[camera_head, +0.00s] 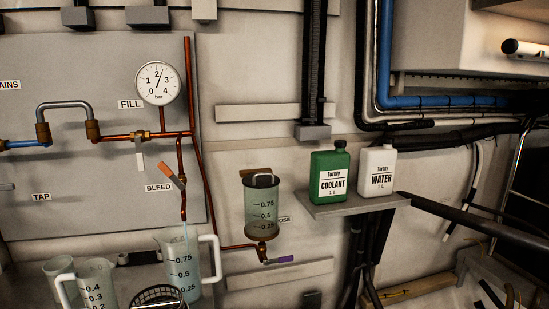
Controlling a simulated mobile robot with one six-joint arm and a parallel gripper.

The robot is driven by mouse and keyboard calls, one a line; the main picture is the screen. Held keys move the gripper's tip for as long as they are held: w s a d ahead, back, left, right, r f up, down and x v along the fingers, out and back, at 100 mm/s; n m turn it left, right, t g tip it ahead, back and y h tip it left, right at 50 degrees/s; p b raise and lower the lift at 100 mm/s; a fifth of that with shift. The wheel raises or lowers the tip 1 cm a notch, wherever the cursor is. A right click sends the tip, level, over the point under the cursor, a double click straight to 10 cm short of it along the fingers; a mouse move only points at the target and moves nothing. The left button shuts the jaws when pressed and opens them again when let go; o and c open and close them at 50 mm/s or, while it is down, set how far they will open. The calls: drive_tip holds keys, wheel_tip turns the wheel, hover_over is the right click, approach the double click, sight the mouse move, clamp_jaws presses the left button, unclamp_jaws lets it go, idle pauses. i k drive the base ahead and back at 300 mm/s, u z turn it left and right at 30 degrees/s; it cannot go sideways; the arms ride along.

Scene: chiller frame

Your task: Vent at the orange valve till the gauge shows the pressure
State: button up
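The orange valve handle (166,170) sits on the copper pipe by the BLEED label (158,188). It slants across the pipe, its upper end to the left. The round white pressure gauge (158,83) stands above, marked 0 to 4 bar. Its thin needle points up, near or just past 2; the exact reading is too small to tell. Below the bleed pipe's end stands a clear measuring jug (184,270) with a white handle. A thin pale line shows between the pipe's end and the jug; I cannot tell whether it is flowing liquid. My gripper is not in view.
A white-handled valve (140,158) is beneath FILL. A clear cylinder (262,208) has a purple valve handle (279,260) below it. Green coolant (329,177) and white water (376,172) bottles stand on a shelf (355,205). Another jug (92,286) and a wire basket are at bottom left.

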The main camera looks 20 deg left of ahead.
sight(163, 166)
drive_tip(key=z, duration=0.2)
drive_tip(key=k, duration=1.3)
drive_tip(key=u, duration=1.3)
drive_tip(key=i, duration=0.6)
drive_tip(key=z, duration=0.05)
